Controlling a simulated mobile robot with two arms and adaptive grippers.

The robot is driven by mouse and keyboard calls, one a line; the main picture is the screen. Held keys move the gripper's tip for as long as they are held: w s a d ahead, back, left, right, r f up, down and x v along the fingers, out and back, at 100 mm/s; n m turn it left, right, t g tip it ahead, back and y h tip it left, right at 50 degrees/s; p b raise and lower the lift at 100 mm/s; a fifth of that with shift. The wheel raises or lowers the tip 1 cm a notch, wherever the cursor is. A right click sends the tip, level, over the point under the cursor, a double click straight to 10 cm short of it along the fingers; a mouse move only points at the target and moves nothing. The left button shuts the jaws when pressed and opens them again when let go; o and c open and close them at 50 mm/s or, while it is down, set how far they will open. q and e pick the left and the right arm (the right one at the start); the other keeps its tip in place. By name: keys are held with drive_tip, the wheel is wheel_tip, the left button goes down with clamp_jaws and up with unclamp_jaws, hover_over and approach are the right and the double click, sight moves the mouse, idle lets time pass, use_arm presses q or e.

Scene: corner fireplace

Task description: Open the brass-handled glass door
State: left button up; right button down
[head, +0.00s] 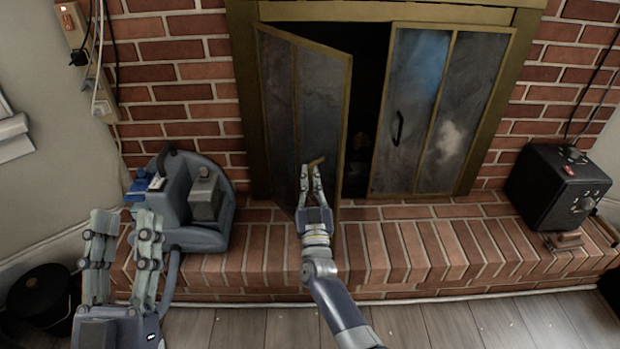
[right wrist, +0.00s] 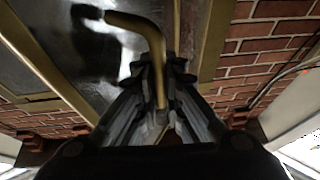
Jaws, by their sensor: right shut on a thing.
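The left glass door (head: 280,85) has a brass frame and stands ajar, swung outward, with a dark gap between it and the right door. Its brass handle (head: 316,161) shows above my right gripper (head: 311,183). In the right wrist view the curved brass handle (right wrist: 135,22) runs down between the fingers of my right gripper (right wrist: 165,85), which is shut on it. The right glass door (head: 415,95) is closed and has a dark handle (head: 398,128). My left gripper (head: 122,235) is raised at the lower left, fingers apart and empty, away from the doors.
A blue-grey machine (head: 195,200) stands on the brick hearth (head: 430,245) at left, close to my left gripper. A black box with knobs (head: 555,185) stands on the hearth at right. A black bucket (head: 40,295) is on the floor at far left. The hearth before the right door is clear.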

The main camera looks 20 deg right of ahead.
drive_tip(key=c, duration=2)
unclamp_jaws()
drive_tip(key=shift+o, duration=0.2)
drive_tip(key=shift+f, duration=0.1)
drive_tip(key=v, duration=1.2)
drive_tip(key=shift+a, duration=0.1)
